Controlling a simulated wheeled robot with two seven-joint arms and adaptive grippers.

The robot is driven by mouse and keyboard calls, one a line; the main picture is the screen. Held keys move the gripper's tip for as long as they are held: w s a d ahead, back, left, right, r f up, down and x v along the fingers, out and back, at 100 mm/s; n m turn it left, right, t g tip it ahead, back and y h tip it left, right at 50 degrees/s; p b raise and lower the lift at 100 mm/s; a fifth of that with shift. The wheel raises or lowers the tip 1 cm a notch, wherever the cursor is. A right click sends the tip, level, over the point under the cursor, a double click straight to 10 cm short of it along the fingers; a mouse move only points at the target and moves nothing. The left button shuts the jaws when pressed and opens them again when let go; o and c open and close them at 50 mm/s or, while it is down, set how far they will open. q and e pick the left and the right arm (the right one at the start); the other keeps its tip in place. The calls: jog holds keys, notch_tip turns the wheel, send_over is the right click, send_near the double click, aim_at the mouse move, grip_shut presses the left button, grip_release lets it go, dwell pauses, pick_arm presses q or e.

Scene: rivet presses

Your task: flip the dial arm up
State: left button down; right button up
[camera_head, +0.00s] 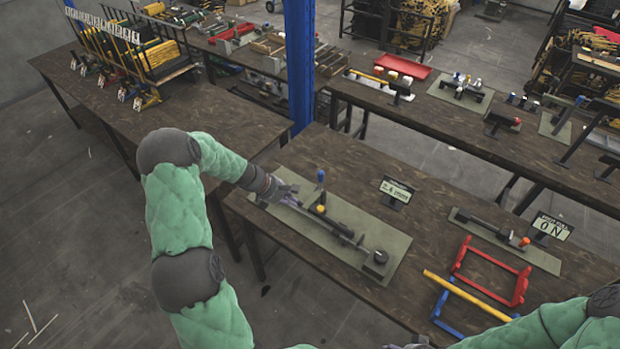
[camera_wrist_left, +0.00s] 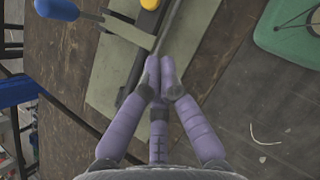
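A long dark bar mechanism (camera_head: 345,229) lies on a grey-green mat (camera_head: 398,243) on the near table. It has a blue-knobbed lever (camera_head: 321,175), a yellow knob (camera_head: 321,208) and a round black knob (camera_head: 380,257). I cannot tell which part is the dial arm. My left gripper (camera_head: 287,193) is at the bar's left end. In the left wrist view its purple fingertips (camera_wrist_left: 162,68) are drawn together over the bar's end, with no object clearly between them. The blue knob (camera_wrist_left: 57,9) and yellow knob (camera_wrist_left: 149,4) also show there. My right gripper is out of view.
A sign (camera_head: 397,190) stands behind the mat. To the right are an orange-knobbed device (camera_head: 524,241), an "ON" sign (camera_head: 550,227), a red frame (camera_head: 491,271) and a yellow bar (camera_head: 467,295). A blue post (camera_head: 299,60) rises behind the table.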

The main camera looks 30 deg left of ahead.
pick_arm(q)
jog(key=w+a+r+n+t, duration=0.1)
jog(key=w+a+r+n, duration=0.1)
jog(key=a+r, duration=0.3)
notch_tip(320, 180, up, 2)
jog(key=shift+w+a+r+n+t, duration=0.2)
jog(key=shift+n+t, duration=0.2)
jog(key=shift+n, duration=0.2)
jog(key=w+d+r+x, duration=0.1)
jog(key=r+x, duration=0.1)
jog(key=x, duration=1)
jog(key=shift+w+d+f, duration=0.2)
jog(key=shift+w+f, duration=0.1)
jog(key=shift+w, duration=0.3)
